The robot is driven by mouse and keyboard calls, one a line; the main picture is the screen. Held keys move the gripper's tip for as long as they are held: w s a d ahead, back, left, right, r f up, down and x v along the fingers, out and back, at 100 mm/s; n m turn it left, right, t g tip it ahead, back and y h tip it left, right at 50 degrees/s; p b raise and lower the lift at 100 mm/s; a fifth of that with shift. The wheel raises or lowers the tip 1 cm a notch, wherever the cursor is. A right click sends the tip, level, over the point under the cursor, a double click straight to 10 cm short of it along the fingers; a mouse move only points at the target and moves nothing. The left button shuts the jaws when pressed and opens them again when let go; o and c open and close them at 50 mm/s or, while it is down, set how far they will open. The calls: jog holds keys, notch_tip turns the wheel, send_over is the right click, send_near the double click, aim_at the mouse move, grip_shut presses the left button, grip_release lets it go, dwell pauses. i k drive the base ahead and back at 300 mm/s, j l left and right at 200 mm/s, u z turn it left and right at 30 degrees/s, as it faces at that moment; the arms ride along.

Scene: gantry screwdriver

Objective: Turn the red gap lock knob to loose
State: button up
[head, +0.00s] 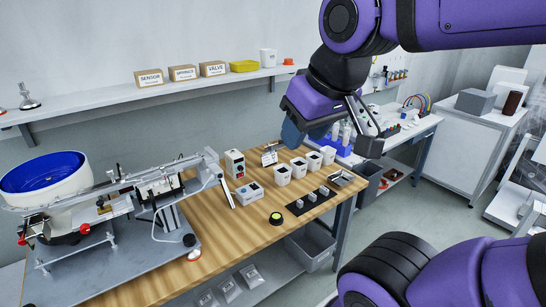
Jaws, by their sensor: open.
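A small red knob (84,228) shows low on the front of the bowl feeder (45,210) at the left. Another red part (22,238) sits at the feeder's left side. I cannot tell for certain which is the gap lock knob, and their turn positions are too small to read. My gripper (333,140) is open, well to the right of the feeder and above the right part of the wooden bench. No object shows between its fingers.
The feeder's rail (130,182) runs right over the wooden bench (225,235). A wall shelf (130,92) runs behind. Floor at the right is partly clear.

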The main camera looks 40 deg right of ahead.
aim_at(84, 228)
jog(key=l+z, duration=0.25)
jog(key=l, duration=0.5)
jog(key=l+z, duration=0.25)
jog(key=l, duration=0.5)
